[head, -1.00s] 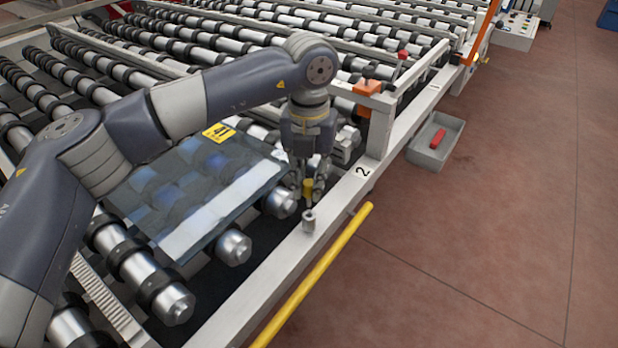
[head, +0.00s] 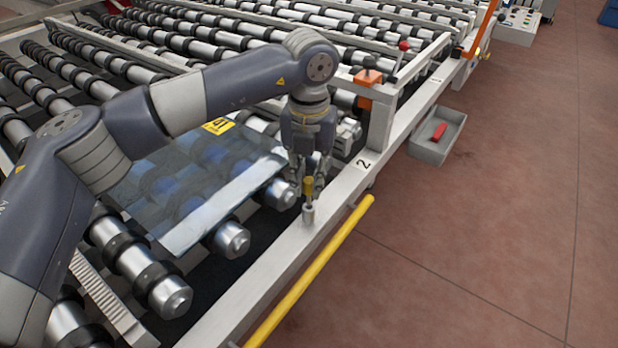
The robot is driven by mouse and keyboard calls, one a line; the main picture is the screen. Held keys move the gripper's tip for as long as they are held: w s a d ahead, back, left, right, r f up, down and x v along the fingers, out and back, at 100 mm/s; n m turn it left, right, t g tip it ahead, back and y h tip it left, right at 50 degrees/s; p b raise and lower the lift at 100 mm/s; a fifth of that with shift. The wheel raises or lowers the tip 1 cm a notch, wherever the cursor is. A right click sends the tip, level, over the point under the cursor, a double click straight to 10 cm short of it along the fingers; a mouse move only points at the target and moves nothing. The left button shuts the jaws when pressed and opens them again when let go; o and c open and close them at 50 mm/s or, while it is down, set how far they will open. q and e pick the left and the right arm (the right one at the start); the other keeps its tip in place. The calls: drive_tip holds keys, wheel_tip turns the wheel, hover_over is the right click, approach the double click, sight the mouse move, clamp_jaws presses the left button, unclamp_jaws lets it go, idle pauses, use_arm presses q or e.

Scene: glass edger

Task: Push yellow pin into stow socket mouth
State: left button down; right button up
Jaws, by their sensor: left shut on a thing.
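The yellow pin (head: 308,186) is upright between the fingers of my left gripper (head: 308,188), which is shut on it. The stow socket (head: 308,213) is a small grey metal cylinder standing on the light frame rail, directly below the pin. The pin's lower end is at or just above the socket mouth; I cannot tell how far it is in. The fingers partly hide the pin. My right gripper is not in the view.
A glass sheet with a yellow label (head: 218,126) lies on the rollers left of my gripper. A yellow bar (head: 310,272) runs along the rail's right side. An orange block (head: 368,84) stands behind.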

sight(309, 195)
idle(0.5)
use_arm(q)
drive_tip(key=shift+b, duration=0.35)
idle(0.4)
drive_tip(key=shift+f, duration=0.1)
idle(0.3)
drive_tip(key=shift+f+b, duration=1.75)
drive_tip(key=shift+f, duration=0.45)
drive_tip(key=c, duration=1.4)
unclamp_jaws()
